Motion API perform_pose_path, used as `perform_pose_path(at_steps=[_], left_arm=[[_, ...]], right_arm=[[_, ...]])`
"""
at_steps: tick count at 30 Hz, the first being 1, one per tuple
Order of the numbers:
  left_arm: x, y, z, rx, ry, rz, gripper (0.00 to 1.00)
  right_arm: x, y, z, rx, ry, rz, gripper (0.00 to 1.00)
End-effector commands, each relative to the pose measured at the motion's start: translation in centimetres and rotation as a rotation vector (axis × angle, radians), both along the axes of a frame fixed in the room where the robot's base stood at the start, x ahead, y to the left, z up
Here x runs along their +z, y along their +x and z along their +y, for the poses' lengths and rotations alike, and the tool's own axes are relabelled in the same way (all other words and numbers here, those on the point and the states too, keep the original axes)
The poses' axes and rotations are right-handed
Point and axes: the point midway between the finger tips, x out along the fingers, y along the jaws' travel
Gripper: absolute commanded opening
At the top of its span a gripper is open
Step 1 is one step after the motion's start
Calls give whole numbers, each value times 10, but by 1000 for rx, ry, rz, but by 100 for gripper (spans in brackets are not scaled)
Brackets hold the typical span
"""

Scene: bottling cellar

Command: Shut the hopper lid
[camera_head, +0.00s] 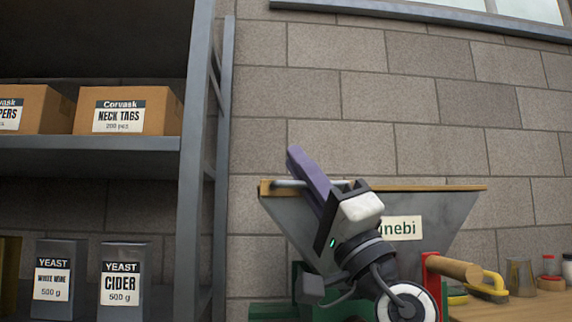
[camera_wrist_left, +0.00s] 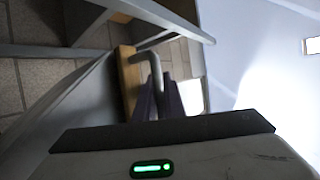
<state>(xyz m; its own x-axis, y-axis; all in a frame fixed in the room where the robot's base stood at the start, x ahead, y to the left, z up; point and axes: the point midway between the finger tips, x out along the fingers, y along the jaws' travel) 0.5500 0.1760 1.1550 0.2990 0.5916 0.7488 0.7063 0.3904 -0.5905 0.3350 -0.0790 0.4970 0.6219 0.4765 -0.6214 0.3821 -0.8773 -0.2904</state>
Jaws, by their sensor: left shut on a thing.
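The hopper (camera_head: 290,212) is a grey metal funnel against the block wall. A thin wooden edge (camera_head: 430,188) runs level along its top. I see it edge-on and cannot tell whether it is the lid or the rim. A grey bent handle (camera_head: 283,184) shows at its left end. In the left wrist view the handle (camera_wrist_left: 150,42) stands by a wooden strip (camera_wrist_left: 128,85). My left gripper (camera_head: 303,170), with purple fingers, comes up in front of the hopper and is shut on the handle; its fingers (camera_wrist_left: 160,98) partly hide it. My right gripper is not in view.
A metal shelf (camera_head: 90,143) with boxes and yeast packs stands at the left. Right of the hopper, a wooden table (camera_head: 520,308) carries a yellow-handled tool (camera_head: 490,288), a glass (camera_head: 521,275) and small jars. A wooden roller handle (camera_head: 455,268) juts out below the hopper.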

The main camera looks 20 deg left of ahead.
Motion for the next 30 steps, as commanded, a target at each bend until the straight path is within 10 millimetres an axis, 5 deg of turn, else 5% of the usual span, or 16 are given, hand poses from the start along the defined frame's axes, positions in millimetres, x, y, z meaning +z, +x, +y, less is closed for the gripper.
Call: perform_pose_path(at_steps=[11,13,25,30], left_arm=[[1,-10,-9,-5,7,-24,0],[1,-10,-9,-5,8,-23,17],[0,-10,-10,-5,11,-22,17],[-15,-14,-22,-7,10,-18,17]], right_arm=[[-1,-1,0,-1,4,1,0],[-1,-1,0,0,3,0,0],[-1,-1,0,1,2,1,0],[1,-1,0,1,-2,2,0]])
